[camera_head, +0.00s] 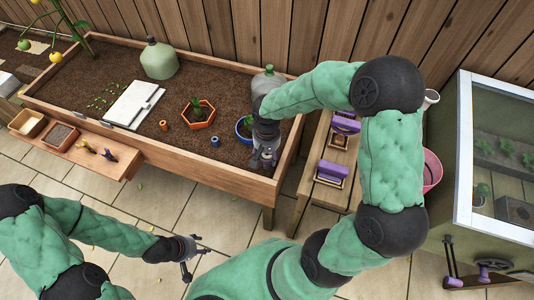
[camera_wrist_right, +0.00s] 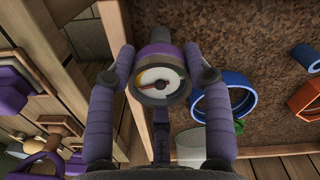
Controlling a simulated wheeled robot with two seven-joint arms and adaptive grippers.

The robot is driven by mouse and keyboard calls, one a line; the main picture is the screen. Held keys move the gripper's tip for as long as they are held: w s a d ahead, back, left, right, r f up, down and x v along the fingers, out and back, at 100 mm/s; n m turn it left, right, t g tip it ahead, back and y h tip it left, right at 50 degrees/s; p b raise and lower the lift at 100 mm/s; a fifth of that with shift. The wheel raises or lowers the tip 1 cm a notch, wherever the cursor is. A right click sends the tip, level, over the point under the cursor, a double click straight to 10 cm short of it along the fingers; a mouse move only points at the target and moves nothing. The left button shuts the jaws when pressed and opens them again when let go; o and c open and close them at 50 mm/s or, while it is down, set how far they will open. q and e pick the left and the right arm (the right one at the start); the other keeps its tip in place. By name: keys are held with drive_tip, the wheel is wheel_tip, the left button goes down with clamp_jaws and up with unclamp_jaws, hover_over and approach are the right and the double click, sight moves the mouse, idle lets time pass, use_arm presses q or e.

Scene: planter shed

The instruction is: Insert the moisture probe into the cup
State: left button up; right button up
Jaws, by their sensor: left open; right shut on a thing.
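The moisture probe (camera_wrist_right: 160,78), with a purple collar and a round white dial, is between the fingers of my right gripper (camera_wrist_right: 160,70), which is shut on it. Its lower end is hidden. In the head view my right gripper (camera_head: 265,158) is over the planter's front right part, near a blue pot. A small blue cup (camera_head: 215,141) and a small orange-brown cup (camera_head: 164,125) stand on the soil; which one the task names I cannot tell. The blue cup also shows in the right wrist view (camera_wrist_right: 305,57). My left gripper (camera_head: 195,258) is open and empty above the paving.
The wooden planter (camera_head: 205,168) also holds an orange hexagonal pot (camera_head: 198,123), the blue pot (camera_head: 240,136), a white tray (camera_head: 128,104) and a green jug (camera_head: 158,60). A slatted bench (camera_head: 315,192) with purple-handled tools and a glazed cabinet (camera_head: 510,215) stand right.

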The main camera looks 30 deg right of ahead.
drive_tip(key=shift+f, duration=0.4)
drive_tip(key=o, duration=1.3)
drive_tip(key=shift+c, duration=0.2)
wheel_tip(320, 180, up, 12)
